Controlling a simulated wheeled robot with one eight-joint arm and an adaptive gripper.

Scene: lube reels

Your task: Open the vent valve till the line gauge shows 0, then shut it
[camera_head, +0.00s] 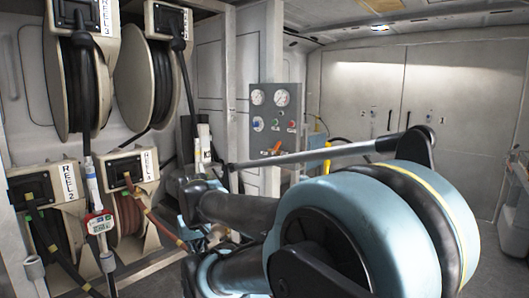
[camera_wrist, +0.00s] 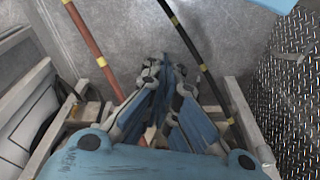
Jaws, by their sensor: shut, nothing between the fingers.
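A grey control panel (camera_head: 285,135) on the back wall carries two round gauges, a left one (camera_head: 258,97) and a right one (camera_head: 282,97). Their needles are too small to read. Below them are a blue-and-white round fitting (camera_head: 258,124), a red knob (camera_head: 291,124) and an orange-red handle (camera_head: 275,148). I cannot tell which control is the vent valve or which gauge is the line gauge. My gripper (camera_wrist: 163,72) is shut and empty in the wrist view, pointing toward hoses, apart from the panel. In the head view my arm largely hides it.
Reel 3 (camera_head: 72,75) and another reel (camera_head: 150,80) hang above reel 2 (camera_head: 45,205) and reel 1 (camera_head: 130,205). A red-and-white digital meter (camera_head: 99,222) hangs at left. A red hose (camera_wrist: 88,38) and black hose (camera_wrist: 182,32) run near my fingers. Tread-plate floor (camera_wrist: 285,90) lies right.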

